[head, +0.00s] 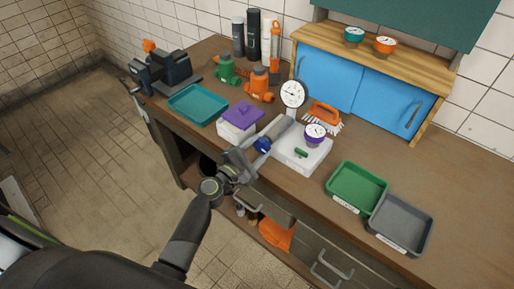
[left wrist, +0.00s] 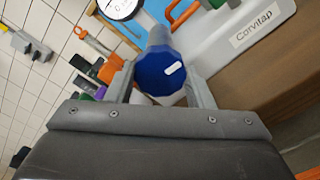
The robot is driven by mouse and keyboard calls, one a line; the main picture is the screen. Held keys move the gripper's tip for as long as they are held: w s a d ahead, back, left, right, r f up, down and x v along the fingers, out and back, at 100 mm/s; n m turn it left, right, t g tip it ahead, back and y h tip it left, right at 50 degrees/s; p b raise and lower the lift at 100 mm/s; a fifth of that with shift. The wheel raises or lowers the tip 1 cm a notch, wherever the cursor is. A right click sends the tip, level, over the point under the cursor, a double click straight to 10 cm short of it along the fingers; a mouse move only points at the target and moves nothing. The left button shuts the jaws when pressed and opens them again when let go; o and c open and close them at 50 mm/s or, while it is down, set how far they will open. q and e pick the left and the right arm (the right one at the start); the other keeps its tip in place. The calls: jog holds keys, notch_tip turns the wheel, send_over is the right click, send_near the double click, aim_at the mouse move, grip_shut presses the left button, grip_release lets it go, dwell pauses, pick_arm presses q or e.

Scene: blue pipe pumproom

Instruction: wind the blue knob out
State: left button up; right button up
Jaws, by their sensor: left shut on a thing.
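The blue knob (head: 263,145) sits on the near end of a grey cylinder on a white device on the bench. In the left wrist view the knob (left wrist: 160,74) faces me, with a white mark on its face. My left gripper (head: 257,150) reaches in from the front of the bench and is shut on the knob, one finger on each side; the fingers also show in the left wrist view (left wrist: 162,88). The white base (head: 307,160) carries a round white dial (head: 292,94), a purple-rimmed gauge (head: 315,133) and a green lever. My right gripper is not in view.
A white box with a purple lid (head: 242,114) stands just left of the device. An orange brush (head: 324,116) lies behind it. A teal tray (head: 198,104) is further left; green (head: 357,187) and grey (head: 401,223) trays are at right. Drawer handles stick out below.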

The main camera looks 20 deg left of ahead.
pick_arm(q)
jog(key=n+p, duration=0.1)
jog(key=n, duration=0.4)
jog(key=shift+n, duration=0.3)
jog(key=n+p, duration=0.1)
jog(key=n, duration=0.3)
jog(key=shift+n, duration=0.3)
jog(key=n+p, duration=0.1)
jog(key=n, duration=0.3)
jog(key=shift+p, duration=0.4)
jog(key=n+p, duration=0.1)
jog(key=n, duration=0.3)
jog(key=shift+s+n, duration=0.1)
jog(key=shift+n, duration=0.2)
jog(key=shift+f+n, duration=0.1)
jog(key=shift+n, duration=0.2)
jog(key=o, duration=1)
jog(key=shift+c, duration=0.2)
